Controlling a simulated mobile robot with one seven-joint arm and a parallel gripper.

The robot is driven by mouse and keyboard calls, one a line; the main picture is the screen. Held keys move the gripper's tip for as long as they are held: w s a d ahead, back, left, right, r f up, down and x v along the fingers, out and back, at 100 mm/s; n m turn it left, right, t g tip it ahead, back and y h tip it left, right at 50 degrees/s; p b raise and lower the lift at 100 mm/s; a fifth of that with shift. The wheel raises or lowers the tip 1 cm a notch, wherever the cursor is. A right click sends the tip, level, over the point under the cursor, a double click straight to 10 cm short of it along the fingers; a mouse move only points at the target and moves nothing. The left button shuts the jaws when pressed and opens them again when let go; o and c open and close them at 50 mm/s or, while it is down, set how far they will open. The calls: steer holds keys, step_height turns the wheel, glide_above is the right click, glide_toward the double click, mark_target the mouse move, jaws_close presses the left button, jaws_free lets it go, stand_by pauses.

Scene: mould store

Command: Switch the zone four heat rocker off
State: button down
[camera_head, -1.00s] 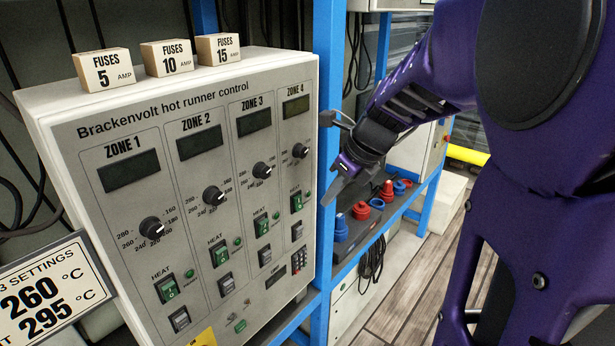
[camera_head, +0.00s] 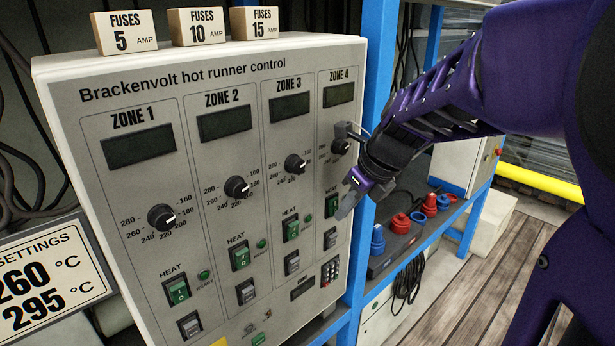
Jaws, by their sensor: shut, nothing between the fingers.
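The zone four heat rocker (camera_head: 332,204) is a small green switch in a dark frame, low in the rightmost column of the white hot runner control box (camera_head: 68,100). It is too small to tell which way it is tipped. My gripper (camera_head: 344,212) is shut and empty, its tip just right of the rocker in the picture, near the box's right edge. I cannot tell whether it touches the panel. A grey bracket-like part of it reaches up beside the zone four knob (camera_head: 340,147). The zone four display (camera_head: 338,95) is dark.
Similar green heat rockers sit under zone 1 (camera_head: 177,290), zone 2 (camera_head: 240,257) and zone 3 (camera_head: 291,228). Fuse blocks (camera_head: 123,32) stand on top of the box. A blue post (camera_head: 374,75) rises behind its right edge. A shelf with red and blue fittings (camera_head: 400,223) lies right.

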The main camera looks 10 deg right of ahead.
steer(key=shift+w+a+f+p, duration=0.15)
steer(key=shift+w+f+p, duration=0.1)
steer(key=shift+p, duration=0.4)
steer(key=shift+r, duration=0.15)
steer(key=shift+r+p, duration=0.65)
steer(key=shift+p, duration=0.35)
